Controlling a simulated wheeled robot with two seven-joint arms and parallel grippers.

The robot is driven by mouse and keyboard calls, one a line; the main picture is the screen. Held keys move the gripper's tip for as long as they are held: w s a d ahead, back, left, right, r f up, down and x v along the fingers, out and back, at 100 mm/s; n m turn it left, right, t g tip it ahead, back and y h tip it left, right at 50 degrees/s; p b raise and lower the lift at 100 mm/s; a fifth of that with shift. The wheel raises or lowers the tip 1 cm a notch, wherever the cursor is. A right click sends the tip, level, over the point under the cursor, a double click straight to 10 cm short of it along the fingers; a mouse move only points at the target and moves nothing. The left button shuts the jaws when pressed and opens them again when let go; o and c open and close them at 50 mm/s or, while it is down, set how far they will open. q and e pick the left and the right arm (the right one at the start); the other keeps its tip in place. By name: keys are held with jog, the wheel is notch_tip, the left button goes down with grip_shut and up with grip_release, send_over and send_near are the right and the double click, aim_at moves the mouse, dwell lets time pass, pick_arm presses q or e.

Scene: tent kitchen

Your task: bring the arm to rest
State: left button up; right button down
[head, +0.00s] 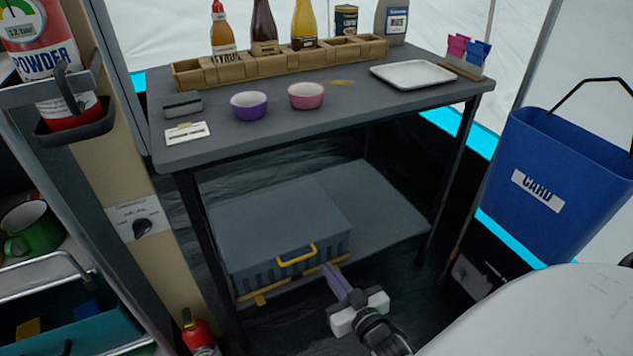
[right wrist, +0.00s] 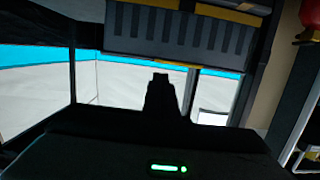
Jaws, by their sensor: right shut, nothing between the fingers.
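My right gripper (head: 331,272) is low at the bottom middle of the head view, its fingers pointing up in the picture toward the front of the lower shelf. It is shut and empty. In the right wrist view its dark fingers (right wrist: 160,82) show together at the centre. A grey box (head: 280,222) with a yellow handle sits on the shelf just beyond the gripper; I cannot tell whether the fingers touch the shelf edge. My left gripper is not in view.
Above is a dark table (head: 330,120) with a purple bowl (head: 249,105), a pink bowl (head: 306,96), a white tray (head: 413,74) and a bottle rack (head: 285,58). A blue bin (head: 548,180) hangs right. A red extinguisher (head: 198,335) stands lower left.

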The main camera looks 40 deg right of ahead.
jog(key=shift+r, duration=0.15)
jog(key=s+a+r+n+g+y, duration=0.25)
jog(key=s+a+g, duration=0.35)
jog(key=s, duration=0.4)
jog(key=s+a+r+n+g+y, duration=0.1)
jog(key=s+a+r+n+g, duration=0.1)
jog(key=s+a+r+g, duration=0.5)
jog(key=w+a+f+t+y, duration=0.4)
jog(key=a+f+t, duration=0.1)
jog(key=a, duration=0.5)
pick_arm(q)
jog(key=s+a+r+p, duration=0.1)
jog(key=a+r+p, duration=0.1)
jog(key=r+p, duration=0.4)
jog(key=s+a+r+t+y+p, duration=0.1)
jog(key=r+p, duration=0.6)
jog(key=p, duration=0.9)
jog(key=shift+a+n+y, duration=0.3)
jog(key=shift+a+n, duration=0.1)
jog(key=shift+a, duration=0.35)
pick_arm(e)
jog(key=s+d+r+h, duration=0.1)
jog(key=d+r, duration=0.1)
jog(key=r, duration=0.4)
jog(key=d+r+t+h, duration=0.1)
jog(key=d+r, duration=0.2)
jog(key=r, duration=0.4)
jog(key=shift+s+r, duration=0.2)
jog(key=shift+s, duration=0.15)
